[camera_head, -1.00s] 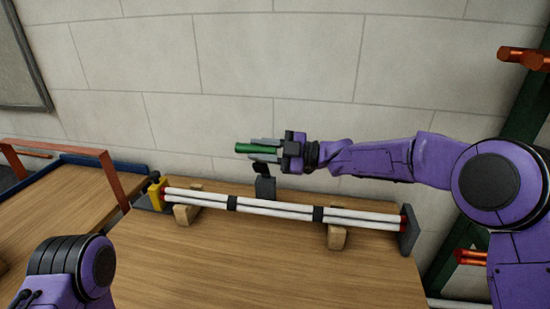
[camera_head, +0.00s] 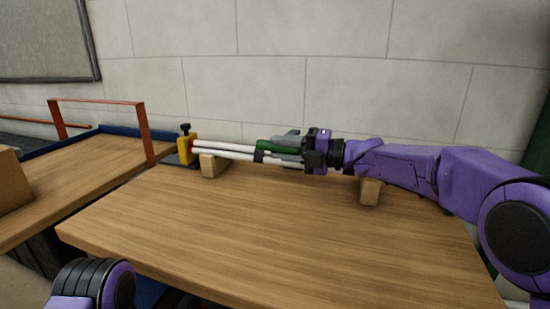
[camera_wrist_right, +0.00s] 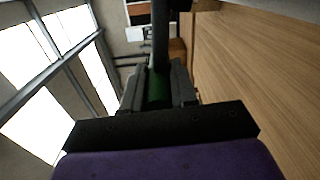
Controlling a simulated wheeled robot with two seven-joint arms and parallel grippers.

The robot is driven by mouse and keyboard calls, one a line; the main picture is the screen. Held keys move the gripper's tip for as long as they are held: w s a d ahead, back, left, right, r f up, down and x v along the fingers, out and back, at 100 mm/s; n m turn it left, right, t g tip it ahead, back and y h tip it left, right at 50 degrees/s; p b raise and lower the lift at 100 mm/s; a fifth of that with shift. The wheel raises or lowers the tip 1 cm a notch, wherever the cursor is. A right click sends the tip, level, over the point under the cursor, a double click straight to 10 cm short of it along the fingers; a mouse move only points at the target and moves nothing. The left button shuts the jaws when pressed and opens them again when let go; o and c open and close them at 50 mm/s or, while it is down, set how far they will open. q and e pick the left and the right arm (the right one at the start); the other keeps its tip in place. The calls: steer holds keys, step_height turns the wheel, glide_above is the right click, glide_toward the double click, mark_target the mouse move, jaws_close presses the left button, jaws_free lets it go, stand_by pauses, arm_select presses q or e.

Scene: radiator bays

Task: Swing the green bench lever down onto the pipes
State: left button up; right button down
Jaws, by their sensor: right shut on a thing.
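The green lever handle (camera_head: 265,144) is low at the white pipes (camera_head: 228,150). My right gripper (camera_head: 284,144) is shut on it, with grey fingers on either side. In the right wrist view the green grip (camera_wrist_right: 157,90) sits between the fingers. A black band (camera_head: 260,156) on the pipes shows just below the handle. Whether the lever touches the pipes cannot be told. My gripper and arm hide the right part of the pipes and the lever's pivot. My left gripper is not in view; only part of my left arm shows at the lower left.
The pipes lie above wooden blocks, one at left (camera_head: 213,165) and one under my right arm (camera_head: 370,191). A yellow clamp (camera_head: 184,150) with a black knob stands at their left end. The bench top (camera_head: 270,225) in front is clear. A red frame (camera_head: 146,135) stands left.

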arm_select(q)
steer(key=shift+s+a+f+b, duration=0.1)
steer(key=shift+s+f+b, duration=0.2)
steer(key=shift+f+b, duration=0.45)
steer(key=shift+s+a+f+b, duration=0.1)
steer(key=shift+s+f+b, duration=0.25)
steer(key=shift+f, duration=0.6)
arm_select(e)
steer(key=shift+s+f+n, duration=0.1)
steer(key=shift+f+n, duration=0.7)
steer(key=shift+f, duration=0.3)
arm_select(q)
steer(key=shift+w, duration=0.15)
arm_select(e)
steer(key=c, duration=0.9)
jaws_free()
steer(key=shift+f, duration=0.1)
steer(key=v, duration=0.7)
steer(key=shift+s+d, duration=0.1)
steer(key=shift+d, duration=0.1)
